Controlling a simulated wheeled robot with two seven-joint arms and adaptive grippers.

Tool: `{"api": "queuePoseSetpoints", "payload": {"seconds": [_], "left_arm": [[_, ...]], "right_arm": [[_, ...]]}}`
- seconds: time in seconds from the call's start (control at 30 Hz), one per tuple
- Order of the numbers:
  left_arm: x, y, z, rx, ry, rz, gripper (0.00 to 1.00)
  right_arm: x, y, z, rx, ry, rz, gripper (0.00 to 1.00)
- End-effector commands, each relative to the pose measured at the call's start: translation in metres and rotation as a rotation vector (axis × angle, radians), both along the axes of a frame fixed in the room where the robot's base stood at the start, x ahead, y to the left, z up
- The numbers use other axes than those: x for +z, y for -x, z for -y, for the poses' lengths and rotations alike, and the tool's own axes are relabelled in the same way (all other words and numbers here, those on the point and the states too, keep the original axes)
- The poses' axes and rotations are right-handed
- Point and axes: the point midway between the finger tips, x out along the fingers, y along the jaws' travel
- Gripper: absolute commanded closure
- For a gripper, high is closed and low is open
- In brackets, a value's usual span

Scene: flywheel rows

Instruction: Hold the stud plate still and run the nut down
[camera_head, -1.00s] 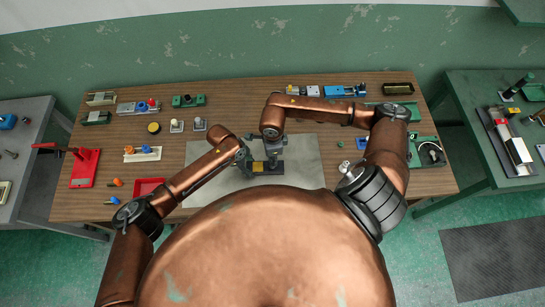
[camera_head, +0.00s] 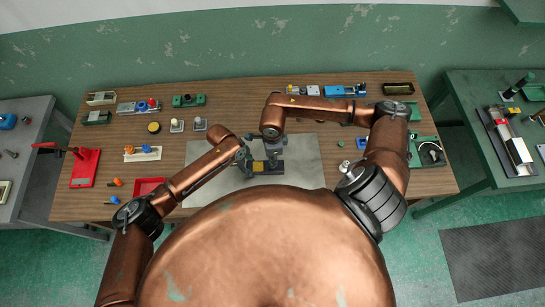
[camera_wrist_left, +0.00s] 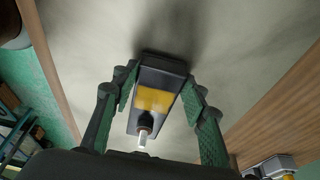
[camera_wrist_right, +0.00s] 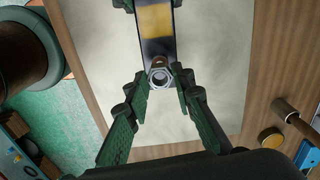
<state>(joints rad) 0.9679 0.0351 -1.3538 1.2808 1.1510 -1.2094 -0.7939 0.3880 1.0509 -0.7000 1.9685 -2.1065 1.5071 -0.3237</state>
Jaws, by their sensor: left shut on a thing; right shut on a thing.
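The stud plate (camera_head: 258,167) is a dark block with a yellow band on a grey mat (camera_head: 309,165) in the middle of the bench. In the left wrist view the plate (camera_wrist_left: 155,98) lies between the fingers of my left gripper (camera_wrist_left: 160,85), which is shut on its sides. A stud (camera_wrist_left: 143,138) with a pale tip shows at its near end. In the right wrist view my right gripper (camera_wrist_right: 160,92) is shut on a grey nut (camera_wrist_right: 159,77) above the plate's end. I cannot tell how far down the stud the nut sits.
A red tray (camera_head: 150,187) stands left of the mat. A yellow-topped round piece (camera_head: 154,128) and two small grey stands sit behind it at left. A red clamp stand (camera_head: 85,167) is at the far left. The mat's right part is clear.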

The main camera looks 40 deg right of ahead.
Motion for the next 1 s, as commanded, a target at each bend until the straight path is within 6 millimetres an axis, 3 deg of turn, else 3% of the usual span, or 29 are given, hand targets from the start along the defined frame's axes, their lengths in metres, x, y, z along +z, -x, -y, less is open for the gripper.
{"api": "queuePoseSetpoints", "payload": {"seconds": [1.0], "left_arm": [[0.000,0.000,0.001,-0.001,0.001,0.000,0.89]], "right_arm": [[-0.016,0.000,0.000,0.000,0.000,0.000,1.00]]}}
